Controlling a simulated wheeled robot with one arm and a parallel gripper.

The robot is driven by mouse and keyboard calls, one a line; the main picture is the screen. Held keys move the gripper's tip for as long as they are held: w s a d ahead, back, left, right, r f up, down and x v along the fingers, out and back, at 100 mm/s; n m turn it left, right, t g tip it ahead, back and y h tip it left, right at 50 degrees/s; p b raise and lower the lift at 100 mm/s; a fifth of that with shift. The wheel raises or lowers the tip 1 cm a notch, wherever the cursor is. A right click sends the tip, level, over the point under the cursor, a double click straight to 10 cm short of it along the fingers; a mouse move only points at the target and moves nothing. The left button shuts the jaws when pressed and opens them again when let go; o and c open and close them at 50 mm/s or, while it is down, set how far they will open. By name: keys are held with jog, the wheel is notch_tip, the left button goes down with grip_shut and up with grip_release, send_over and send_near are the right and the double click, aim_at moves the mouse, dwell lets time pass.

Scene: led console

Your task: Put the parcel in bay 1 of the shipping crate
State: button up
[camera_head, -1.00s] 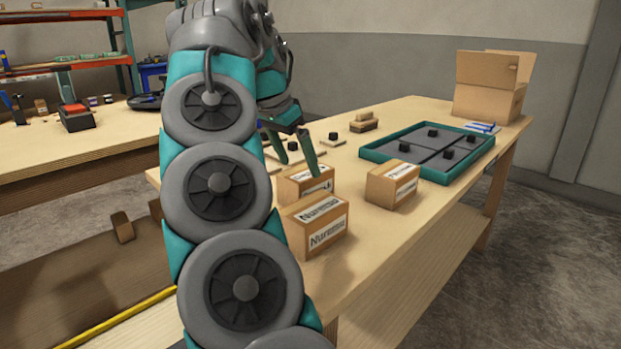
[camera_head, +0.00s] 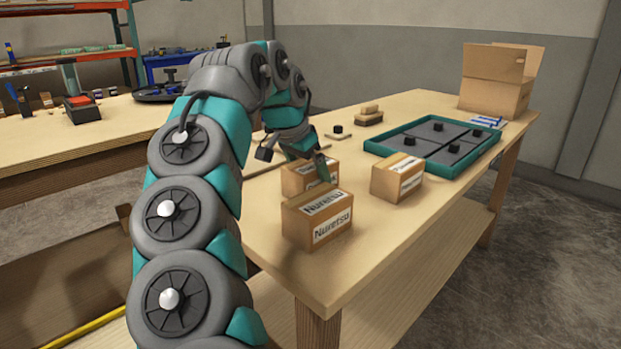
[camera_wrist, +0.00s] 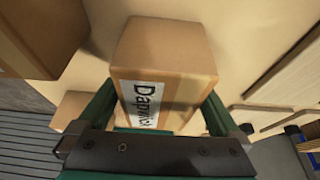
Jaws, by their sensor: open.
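Three cardboard parcels stand near the table's front left: a rear one (camera_head: 305,176) under my gripper, a front one (camera_head: 317,218) and a right one (camera_head: 398,177). My gripper (camera_head: 322,168) is at the rear parcel. In the wrist view, my open gripper (camera_wrist: 158,112) has a finger on each side of a parcel (camera_wrist: 162,60) with a partly hidden label starting "Dap". I cannot tell whether the fingers touch it. A teal-rimmed tray (camera_head: 372,151) with dividers and several black blocks lies farther right. I cannot tell which container is the shipping crate.
An open cardboard box (camera_head: 492,96) stands at the table's far end. Stacked tan blocks (camera_head: 369,116) and a small black piece (camera_head: 338,129) lie behind the parcels. Another parcel (camera_wrist: 35,35) is close at upper left in the wrist view. A brown open container (camera_head: 60,265) is low at left.

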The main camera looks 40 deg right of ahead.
jog(key=shift+c, duration=0.2)
grip_shut()
dwell(0.6)
jog(key=shift+r, duration=0.15)
